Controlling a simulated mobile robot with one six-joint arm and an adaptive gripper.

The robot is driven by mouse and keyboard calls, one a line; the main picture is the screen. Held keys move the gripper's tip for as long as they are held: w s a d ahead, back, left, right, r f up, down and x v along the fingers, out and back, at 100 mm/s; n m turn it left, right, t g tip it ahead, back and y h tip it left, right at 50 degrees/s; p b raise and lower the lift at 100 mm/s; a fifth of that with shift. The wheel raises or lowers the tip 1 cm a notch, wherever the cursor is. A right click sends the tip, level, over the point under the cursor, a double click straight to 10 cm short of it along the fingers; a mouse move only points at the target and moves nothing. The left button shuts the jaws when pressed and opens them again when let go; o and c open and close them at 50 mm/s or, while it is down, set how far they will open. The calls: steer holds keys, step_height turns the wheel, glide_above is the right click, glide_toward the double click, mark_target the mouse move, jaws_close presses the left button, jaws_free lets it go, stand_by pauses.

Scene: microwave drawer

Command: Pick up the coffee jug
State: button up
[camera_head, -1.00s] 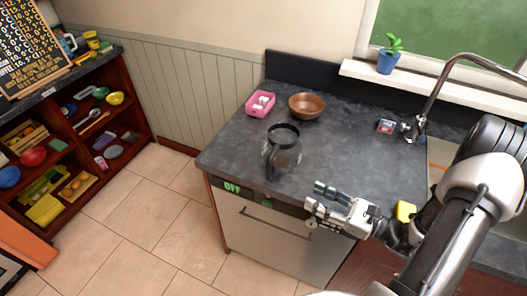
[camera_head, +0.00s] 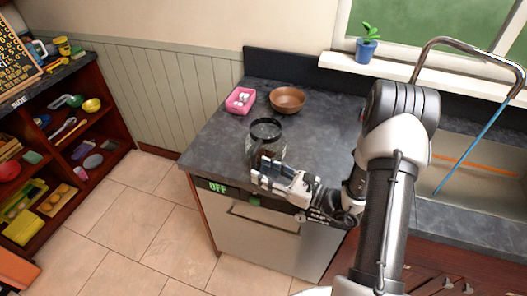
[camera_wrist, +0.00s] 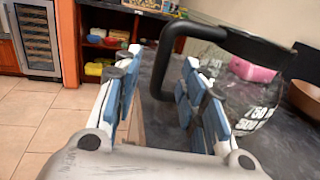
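The coffee jug (camera_head: 265,135) is a clear glass pot with a dark rim and black handle. It stands upright on the dark counter near its front edge. In the wrist view, its glass body (camera_wrist: 238,90), with white volume marks, is at the right. Its black handle (camera_wrist: 160,62) reaches left toward the gap between my fingertips. My gripper (camera_head: 264,177) is at the front of the jug in the head view and hides its lower part. The wrist view shows my gripper (camera_wrist: 158,75) open, with blue-padded fingers apart. I cannot tell whether the handle is fully between them.
A pink container (camera_head: 240,101) and a brown bowl (camera_head: 287,100) stand behind the jug. A drawer appliance (camera_head: 262,240) showing OFF is below the counter. A sink with a tall faucet (camera_head: 470,42) is at the right. A shelf unit (camera_head: 75,140) stands at the left, with open floor between.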

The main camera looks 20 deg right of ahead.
mark_target(254, 168)
steer(key=x, duration=0.4)
steer(key=shift+w+f+b, duration=0.1)
steer(key=shift+f+b, duration=0.05)
steer(key=shift+b, duration=0.25)
steer(key=shift+c, duration=0.4)
jaws_close()
